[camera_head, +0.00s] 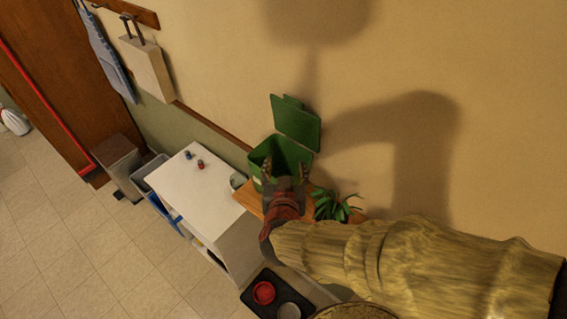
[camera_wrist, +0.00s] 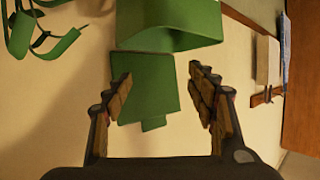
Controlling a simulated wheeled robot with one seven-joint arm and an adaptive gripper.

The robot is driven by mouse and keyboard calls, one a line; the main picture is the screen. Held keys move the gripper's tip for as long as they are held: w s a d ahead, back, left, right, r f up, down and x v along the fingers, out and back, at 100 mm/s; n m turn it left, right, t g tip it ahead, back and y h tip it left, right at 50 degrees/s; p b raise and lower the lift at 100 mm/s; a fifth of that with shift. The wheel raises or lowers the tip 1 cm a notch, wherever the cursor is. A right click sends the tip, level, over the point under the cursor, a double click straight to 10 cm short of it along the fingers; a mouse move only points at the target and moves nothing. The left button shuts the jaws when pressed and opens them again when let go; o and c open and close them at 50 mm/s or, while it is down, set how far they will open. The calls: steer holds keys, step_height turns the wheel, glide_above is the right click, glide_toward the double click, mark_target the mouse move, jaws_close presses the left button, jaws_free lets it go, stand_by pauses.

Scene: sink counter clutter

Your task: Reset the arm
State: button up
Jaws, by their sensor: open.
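My gripper (camera_head: 284,176) is at the end of my arm, which reaches in from the right in the head view. Its two fingers are spread apart with nothing between them. It is in front of a green bin (camera_head: 265,150) with its lid (camera_head: 297,123) raised against the wall. In the wrist view my gripper (camera_wrist: 158,103) is open, and the green bin (camera_wrist: 170,25) and its lid (camera_wrist: 145,95) show beyond the fingers. Part of the bin is hidden by the gripper in the head view.
A plant (camera_head: 335,207) stands on a wooden surface (camera_head: 247,197) close to my gripper. A white cabinet (camera_head: 190,180) carries small items. A black tray (camera_head: 252,298) holds a red dish (camera_head: 263,293). A grey bin (camera_head: 118,160) stands by the door. Tiled floor is open at the left.

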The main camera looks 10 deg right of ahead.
stand_by(0.4)
steer(key=shift+w+a+r+y+b, duration=0.1)
steer(key=shift+w+a+y+b, duration=0.25)
steer(key=shift+a+y+b, duration=0.4)
steer(key=s+d+f+g+b, duration=0.3)
steer(key=s+d+b, duration=0.4)
steer(key=s, duration=0.3)
steer(key=s+d+f+n+g+b, duration=0.1)
steer(key=s+d+f+g+b, duration=0.2)
steer(key=s+d+b, duration=0.4)
steer(key=s+d+g, duration=0.1)
steer(key=s, duration=0.1)
steer(key=shift+s+f+g, duration=0.35)
steer(key=shift+f+g, duration=0.05)
steer(key=shift+a, duration=0.1)
steer(key=shift+c, duration=0.4)
